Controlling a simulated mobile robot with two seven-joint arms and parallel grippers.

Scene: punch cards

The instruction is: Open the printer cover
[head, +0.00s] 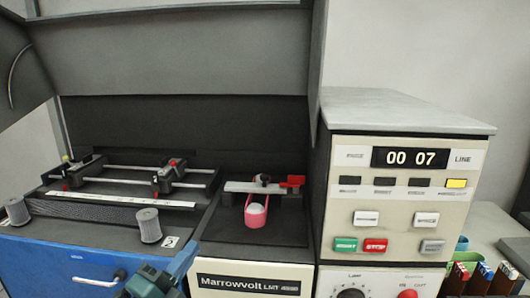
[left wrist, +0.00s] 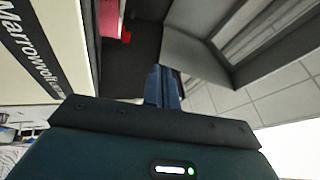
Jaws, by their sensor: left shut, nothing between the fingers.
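The printer (head: 245,270), a cream-fronted unit labelled Marrowvolt, stands in the middle of the head view. A large dark grey cover (head: 180,55) is raised above it, and the works underneath are exposed: black rails, a white strip, grey spools and a pink band. My left gripper (head: 186,258) is low in front of the printer, left of the label. Its blue fingers are shut and empty, and they also show in the left wrist view (left wrist: 162,88). I cannot tell if they touch the printer. My right gripper is out of view.
A control cabinet (head: 405,170) with a 00 07 display and buttons stands right of the printer. A blue drawer front with a handle (head: 97,281) is at lower left. Small coloured boxes (head: 480,277) sit at the far right.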

